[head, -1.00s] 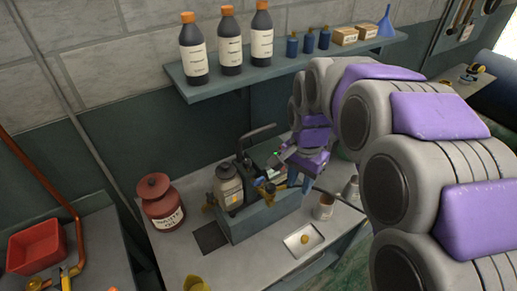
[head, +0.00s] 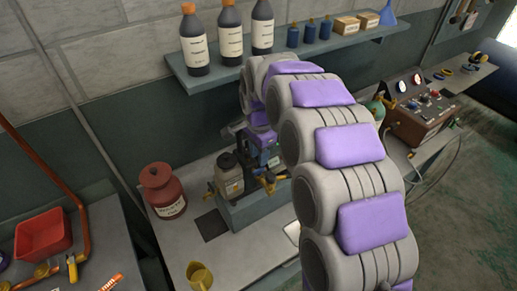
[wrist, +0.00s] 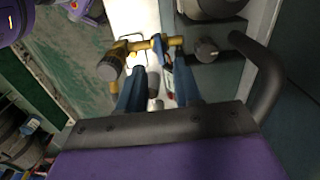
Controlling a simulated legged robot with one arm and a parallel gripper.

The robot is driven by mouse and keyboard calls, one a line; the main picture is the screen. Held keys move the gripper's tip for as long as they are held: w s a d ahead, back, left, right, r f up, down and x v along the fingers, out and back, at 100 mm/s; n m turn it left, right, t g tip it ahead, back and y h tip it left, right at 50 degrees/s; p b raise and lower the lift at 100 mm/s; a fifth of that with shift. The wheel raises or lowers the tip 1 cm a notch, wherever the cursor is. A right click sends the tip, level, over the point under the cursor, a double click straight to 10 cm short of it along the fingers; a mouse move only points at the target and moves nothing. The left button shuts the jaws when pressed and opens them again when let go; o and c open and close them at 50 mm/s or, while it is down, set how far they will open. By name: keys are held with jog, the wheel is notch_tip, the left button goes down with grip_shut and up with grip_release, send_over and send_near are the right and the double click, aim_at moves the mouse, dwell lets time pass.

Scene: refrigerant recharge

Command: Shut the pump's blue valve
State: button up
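The pump unit sits in a grey-blue box (head: 240,217) on the bench. Its brass fittings show at the right of the box in the head view (head: 271,183). In the wrist view a brass pipe (wrist: 135,46) crosses beyond my fingers, and a blue piece, seemingly the blue valve's handle (wrist: 159,46), stands on it. My gripper (wrist: 156,72) has its two blue fingers apart, with nothing visible held between them. The fingertips are close to the brass pipe; I cannot tell whether they touch it.
A shelf (head: 190,79) with bottles runs above. A dark bent handle (wrist: 265,70) is close to my gripper's right in the wrist view.

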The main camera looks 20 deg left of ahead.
aim_at(259, 169)
notch_tip(259, 169, down, 6)
jog(key=shift+a+r+b, duration=0.1)
jog(key=shift+a+b, duration=0.05)
jog(key=shift+b, duration=0.75)
jog(key=shift+r, duration=0.1)
jog(key=shift+d, duration=0.2)
jog(key=shift+c, duration=0.4)
grip_shut()
dwell(0.4)
jog(key=shift+o, duration=1.2)
grip_release()
